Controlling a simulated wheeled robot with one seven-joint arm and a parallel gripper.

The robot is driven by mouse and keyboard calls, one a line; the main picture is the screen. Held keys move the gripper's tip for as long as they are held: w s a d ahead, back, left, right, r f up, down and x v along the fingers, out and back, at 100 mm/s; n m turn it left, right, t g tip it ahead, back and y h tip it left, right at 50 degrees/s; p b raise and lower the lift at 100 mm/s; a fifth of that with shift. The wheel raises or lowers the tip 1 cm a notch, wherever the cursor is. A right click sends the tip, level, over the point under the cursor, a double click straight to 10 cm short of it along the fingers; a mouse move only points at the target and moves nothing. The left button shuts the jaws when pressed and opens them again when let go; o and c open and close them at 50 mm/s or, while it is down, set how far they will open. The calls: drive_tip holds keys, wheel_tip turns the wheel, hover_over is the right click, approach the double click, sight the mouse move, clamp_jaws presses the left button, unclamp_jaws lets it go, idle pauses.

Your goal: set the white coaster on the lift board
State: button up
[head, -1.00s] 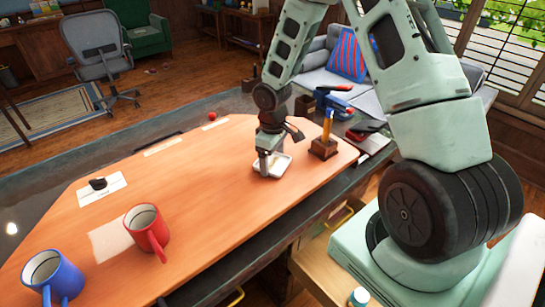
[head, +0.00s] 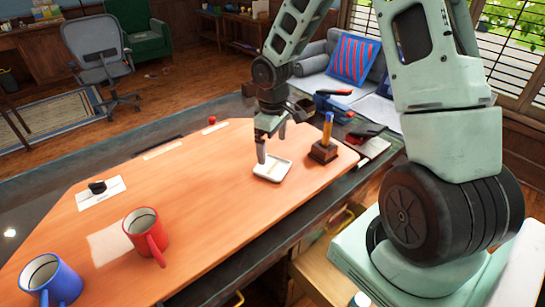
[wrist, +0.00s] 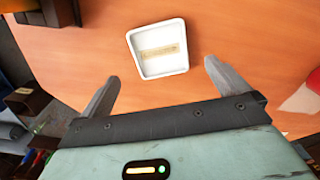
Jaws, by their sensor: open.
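The white coaster (head: 272,169) is square with a raised rim. It lies flat on the orange-brown lift board (head: 205,185), near its right end. In the wrist view the coaster (wrist: 158,68) shows a pale tan strip at its middle. My gripper (head: 272,146) is just above the coaster, fingers apart and empty. In the wrist view the fingertips of my gripper (wrist: 161,73) stand to either side of the coaster, with no contact visible.
A dark wood block (head: 322,152) with a yellow-and-blue upright item stands right of the coaster. A red mug (head: 146,230) and blue mug (head: 52,282) stand front left. A white card (head: 101,193) bears a black object. The board's middle is clear.

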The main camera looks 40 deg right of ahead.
wheel_tip(320, 180, up, 5)
drive_tip(key=s+a+r+n, duration=0.15)
drive_tip(key=s+a, duration=0.25)
drive_tip(key=a, duration=0.4)
drive_tip(key=s+a+r, duration=0.3)
drive_tip(key=s+a, duration=0.1)
drive_tip(key=a, duration=0.3)
drive_tip(key=s+a+r, duration=0.1)
drive_tip(key=s+a, duration=0.3)
drive_tip(key=s, duration=0.4)
drive_tip(key=s+a+r+n, duration=0.1)
drive_tip(key=s+a, duration=0.4)
drive_tip(key=s, duration=0.3)
drive_tip(key=shift+s+a+r+y, duration=0.2)
drive_tip(key=shift+a+r+y, duration=0.05)
drive_tip(key=shift+r+y, duration=0.1)
